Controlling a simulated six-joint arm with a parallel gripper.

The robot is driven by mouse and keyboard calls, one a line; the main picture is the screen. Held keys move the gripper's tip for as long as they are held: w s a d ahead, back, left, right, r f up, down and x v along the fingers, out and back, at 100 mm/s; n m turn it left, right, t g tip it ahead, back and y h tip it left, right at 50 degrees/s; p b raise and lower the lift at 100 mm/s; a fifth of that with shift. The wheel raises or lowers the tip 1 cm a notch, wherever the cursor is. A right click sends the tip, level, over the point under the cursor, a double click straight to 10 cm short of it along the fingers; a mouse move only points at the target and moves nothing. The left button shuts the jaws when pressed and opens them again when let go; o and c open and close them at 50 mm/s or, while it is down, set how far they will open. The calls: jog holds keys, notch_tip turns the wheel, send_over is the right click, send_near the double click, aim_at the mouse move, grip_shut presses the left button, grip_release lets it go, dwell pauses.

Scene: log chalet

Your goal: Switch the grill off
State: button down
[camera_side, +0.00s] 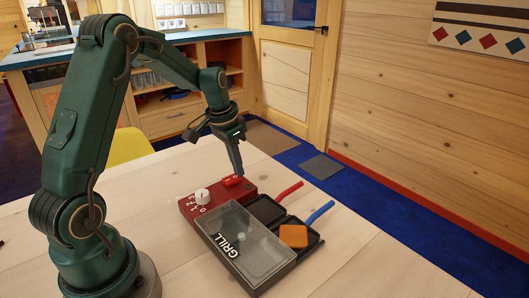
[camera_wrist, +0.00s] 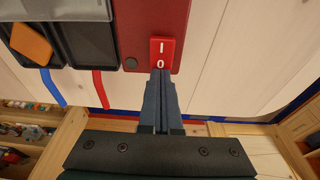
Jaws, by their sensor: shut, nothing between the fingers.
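The grill has a red control block (camera_side: 188,207) with a white dial (camera_side: 202,196) and a bright red rocker switch (camera_side: 233,181). In the wrist view the switch (camera_wrist: 165,52) bears the marks I and O, with O nearer my gripper. My gripper (camera_side: 238,172) is shut and empty, pointing down at the switch. In the wrist view its fingertips (camera_wrist: 160,74) are at the O end, partly covering it. I cannot tell whether they touch it or which way the rocker is tilted. A clear-topped part marked GRILL (camera_side: 246,246) adjoins the block.
Beside the grill are two dark pans, one with a red handle (camera_side: 289,191) and one with a blue handle (camera_side: 320,212). An orange slice (camera_side: 294,236) lies in the blue-handled pan. The pale wooden table (camera_side: 380,265) is clear at the right front.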

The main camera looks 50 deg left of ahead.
dwell(0.3)
jog(key=shift+r, duration=0.65)
jog(key=shift+w+v, duration=0.25)
jog(key=shift+v, duration=0.95)
jog(key=shift+w+v, duration=0.25)
jog(key=shift+v, duration=1)
jog(key=shift+r, duration=0.1)
